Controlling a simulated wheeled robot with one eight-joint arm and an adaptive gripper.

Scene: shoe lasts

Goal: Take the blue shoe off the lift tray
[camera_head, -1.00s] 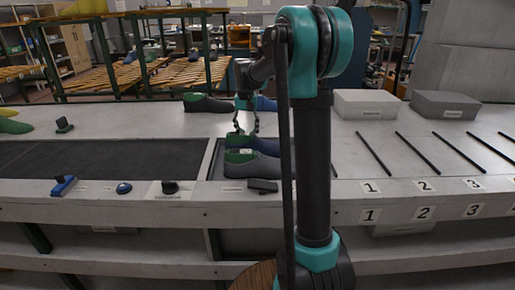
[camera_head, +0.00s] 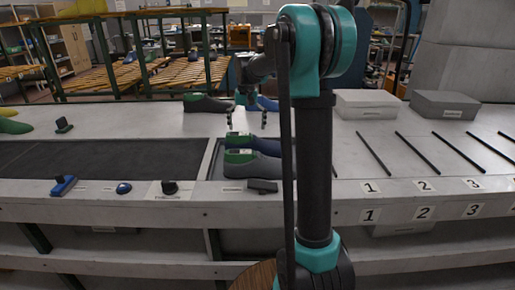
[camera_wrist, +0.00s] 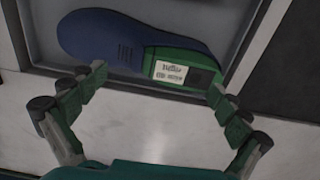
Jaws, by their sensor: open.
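The blue shoe (camera_head: 264,144) has a green heel end with a white label and lies in the lift tray (camera_head: 213,160), toe to the right in the head view. A grey shoe (camera_head: 262,167) with a green heel end lies in front of it. In the wrist view the blue shoe (camera_wrist: 115,38) lies toe to the left, its sole not visible, inside the tray rim (camera_wrist: 125,80). My gripper (camera_head: 247,122) is open and empty, above and slightly behind the blue shoe. Its fingers are spread around the green end in the wrist view (camera_wrist: 156,79), apparently not touching.
Another dark shoe with a green end (camera_head: 207,103) and a blue item (camera_head: 266,103) stand behind my gripper. A dark belt (camera_head: 100,160) lies left. Two grey boxes (camera_head: 366,104) (camera_head: 444,105) and numbered lanes split by black bars (camera_head: 418,151) lie right. A small dark block (camera_head: 262,186) sits in front.

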